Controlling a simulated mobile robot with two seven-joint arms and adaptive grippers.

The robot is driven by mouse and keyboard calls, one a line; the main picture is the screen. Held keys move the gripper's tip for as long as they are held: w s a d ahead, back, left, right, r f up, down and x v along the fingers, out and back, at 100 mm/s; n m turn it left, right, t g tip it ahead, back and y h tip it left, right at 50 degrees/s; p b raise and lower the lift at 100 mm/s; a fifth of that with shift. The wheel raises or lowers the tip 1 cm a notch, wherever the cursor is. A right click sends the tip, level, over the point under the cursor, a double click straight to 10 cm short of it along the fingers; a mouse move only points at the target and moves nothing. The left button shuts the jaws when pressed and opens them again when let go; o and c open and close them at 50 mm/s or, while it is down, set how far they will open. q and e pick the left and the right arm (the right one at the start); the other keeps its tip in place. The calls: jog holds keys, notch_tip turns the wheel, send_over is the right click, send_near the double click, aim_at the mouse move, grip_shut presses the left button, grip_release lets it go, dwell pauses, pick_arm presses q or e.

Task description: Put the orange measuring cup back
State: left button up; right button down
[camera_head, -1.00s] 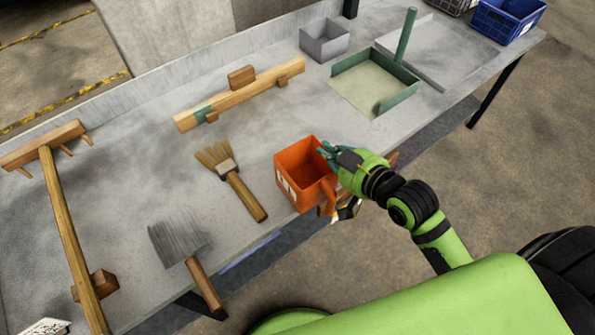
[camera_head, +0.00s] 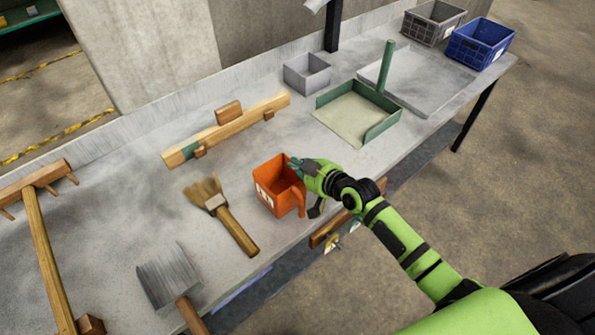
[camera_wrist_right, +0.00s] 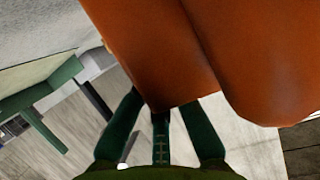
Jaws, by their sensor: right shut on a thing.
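The orange measuring cup (camera_head: 270,186) is at the front part of the grey table in the head view, open side up, with a handle toward me. My right gripper (camera_head: 297,166) is at its right side, shut on the cup. In the right wrist view the cup (camera_wrist_right: 160,50) fills the upper middle and right, close to the green fingers (camera_wrist_right: 160,140). Whether the cup's base touches the table cannot be told. My left gripper is not in view.
A brush (camera_head: 222,205) and a metal scraper (camera_head: 168,276) lie left of the cup. A wooden tool (camera_head: 235,128) lies behind it. A grey box (camera_head: 307,74), a green-edged dustpan (camera_head: 352,112), a grey tray (camera_head: 440,85), a blue crate (camera_head: 480,44) and a dark crate (camera_head: 433,21) stand farther back.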

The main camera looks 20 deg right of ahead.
jog(key=shift+f, duration=1.35)
jog(key=shift+f, duration=0.25)
jog(key=c, duration=1.4)
grip_release()
jog(key=shift+r, duration=0.2)
jog(key=v, duration=1.2)
